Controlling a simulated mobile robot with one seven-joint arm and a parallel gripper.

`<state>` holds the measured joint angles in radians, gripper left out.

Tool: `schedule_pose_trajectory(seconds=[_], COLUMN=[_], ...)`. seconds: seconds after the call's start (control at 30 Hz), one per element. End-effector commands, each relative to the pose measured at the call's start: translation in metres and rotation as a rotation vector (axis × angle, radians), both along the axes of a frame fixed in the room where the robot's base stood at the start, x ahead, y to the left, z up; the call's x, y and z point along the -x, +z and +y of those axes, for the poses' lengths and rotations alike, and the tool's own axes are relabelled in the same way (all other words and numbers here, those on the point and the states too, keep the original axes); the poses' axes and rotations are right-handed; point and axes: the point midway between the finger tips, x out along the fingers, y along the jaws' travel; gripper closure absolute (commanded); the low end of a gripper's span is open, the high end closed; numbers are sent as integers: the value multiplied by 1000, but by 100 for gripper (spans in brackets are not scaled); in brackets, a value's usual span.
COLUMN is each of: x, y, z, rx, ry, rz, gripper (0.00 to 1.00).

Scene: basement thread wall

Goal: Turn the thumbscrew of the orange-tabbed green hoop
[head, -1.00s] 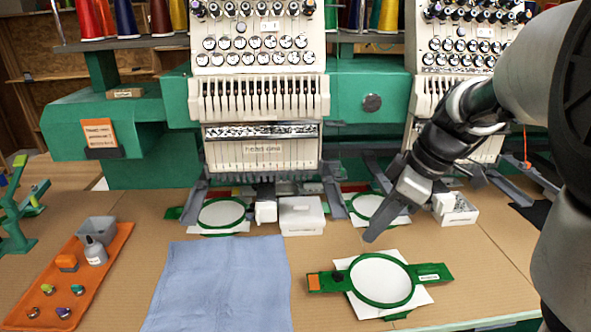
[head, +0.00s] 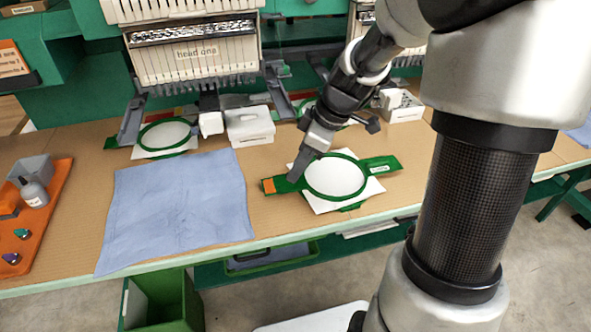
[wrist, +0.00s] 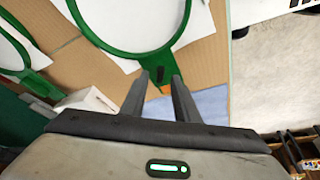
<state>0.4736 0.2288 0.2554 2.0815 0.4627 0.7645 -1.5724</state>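The orange-tabbed green hoop (head: 336,200) lies on white fabric near the table's front edge. Its orange tab (head: 268,186) points left. My gripper (head: 294,178) is low over the hoop's left side, by the tab. In the wrist view my gripper (wrist: 160,80) is open, its two fingers apart with a gap between them. A green piece of the hoop (wrist: 105,46) with a small dark upright part, perhaps the thumbscrew (wrist: 158,73), shows between the fingertips. I cannot tell whether the fingers touch it. The thumbscrew is not clear in the head view.
A blue cloth (head: 178,205) lies left of the hoop. Another green hoop (head: 165,150) and a white box (head: 249,126) stand behind it. An orange tray (head: 50,205) with a bottle is at far left. The embroidery machine (head: 190,55) rises at the back.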

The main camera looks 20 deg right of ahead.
Motion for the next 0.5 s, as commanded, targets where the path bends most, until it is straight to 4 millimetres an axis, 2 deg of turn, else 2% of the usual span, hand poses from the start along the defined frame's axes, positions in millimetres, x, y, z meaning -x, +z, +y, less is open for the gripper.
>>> schedule_pose_trajectory(seconds=[0.17, 0.47, 0.5], x=[-2, -3, -3], y=[-13, -14, -14], z=[5, 5, 5], rx=[0, 0, 0], ry=[1, 1, 1], rz=[0, 0, 0], gripper=[72, 72, 79])
